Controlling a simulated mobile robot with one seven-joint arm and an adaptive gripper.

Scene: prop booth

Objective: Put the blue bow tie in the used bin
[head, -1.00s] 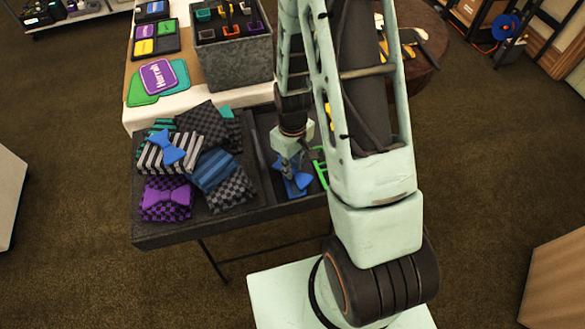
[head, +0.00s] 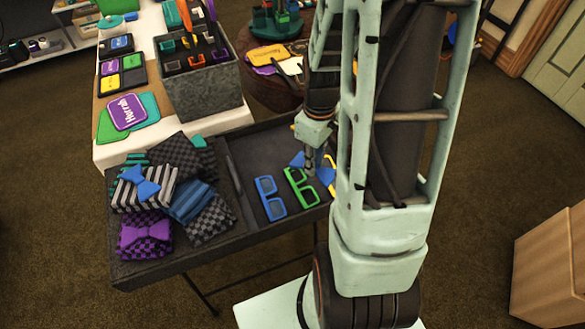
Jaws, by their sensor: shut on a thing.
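A blue bow tie (head: 298,160) is in my gripper (head: 311,169), its blue ends showing on both sides of the fingers. My gripper is shut on it over the right section of the dark tray (head: 240,226), near the green glasses; I cannot tell its height above the tray. A second blue bow tie (head: 139,183) lies on a black-and-white striped folded cloth in the tray's left section. No bin with a readable "used" label shows, so I cannot tell which container it is.
Blue glasses (head: 270,197), green glasses (head: 300,187) and a yellow item (head: 330,160) are in the tray's right section. A purple bow tie (head: 145,233) lies on folded cloths at left. A grey box (head: 203,92) with coloured things stands on the white table behind.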

